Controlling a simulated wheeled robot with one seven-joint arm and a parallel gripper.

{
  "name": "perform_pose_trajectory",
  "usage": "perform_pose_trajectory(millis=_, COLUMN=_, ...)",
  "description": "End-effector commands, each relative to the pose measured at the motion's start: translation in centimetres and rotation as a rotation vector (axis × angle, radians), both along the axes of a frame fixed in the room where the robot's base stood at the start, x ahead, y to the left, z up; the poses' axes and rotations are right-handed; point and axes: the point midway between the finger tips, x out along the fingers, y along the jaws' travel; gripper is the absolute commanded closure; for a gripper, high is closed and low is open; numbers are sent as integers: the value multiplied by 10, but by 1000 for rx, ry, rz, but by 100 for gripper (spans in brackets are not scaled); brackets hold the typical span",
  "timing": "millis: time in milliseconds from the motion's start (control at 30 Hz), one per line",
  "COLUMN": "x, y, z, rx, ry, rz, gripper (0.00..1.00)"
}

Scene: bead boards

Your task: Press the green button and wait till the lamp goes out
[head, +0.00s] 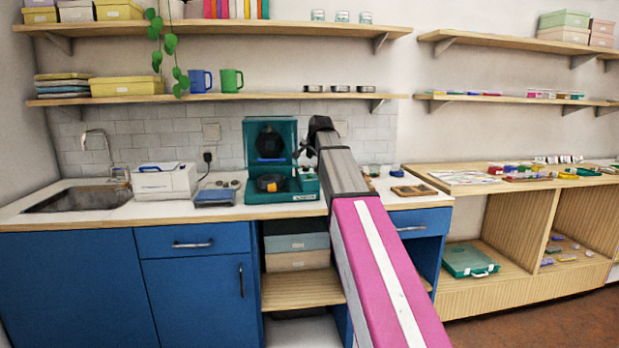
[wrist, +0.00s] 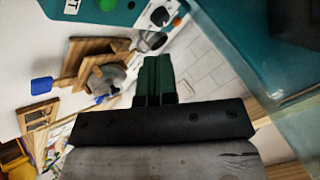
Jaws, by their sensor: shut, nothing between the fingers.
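The teal machine (head: 296,190) stands on the counter with its lid raised and a dark round part inside. In the wrist view its teal front panel (wrist: 128,15) is at the top edge. I cannot make out a lamp or whether one is lit. My gripper (head: 301,152) is beside the machine's right part, above its panel. In the wrist view its dark green fingers (wrist: 155,75) are together, empty, and look apart from the button.
Left of the machine are a blue-grey scale (head: 215,196), a white box-shaped appliance (head: 164,182) and a sink (head: 78,199). A wooden board (head: 413,191) and small jars lie to the right. Shelves hang above. The raised lid (head: 270,133) is close to my gripper.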

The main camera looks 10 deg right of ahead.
Motion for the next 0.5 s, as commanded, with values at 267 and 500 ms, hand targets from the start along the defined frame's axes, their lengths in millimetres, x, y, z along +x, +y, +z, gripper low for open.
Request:
perform_pose_trajectory(millis=267, x=-1, y=0, z=-34, rx=0, ry=1, rz=1, gripper=100)
perform_pose_trajectory(millis=500, x=0, y=0, z=-48, rx=0, ry=0, rz=0, gripper=100)
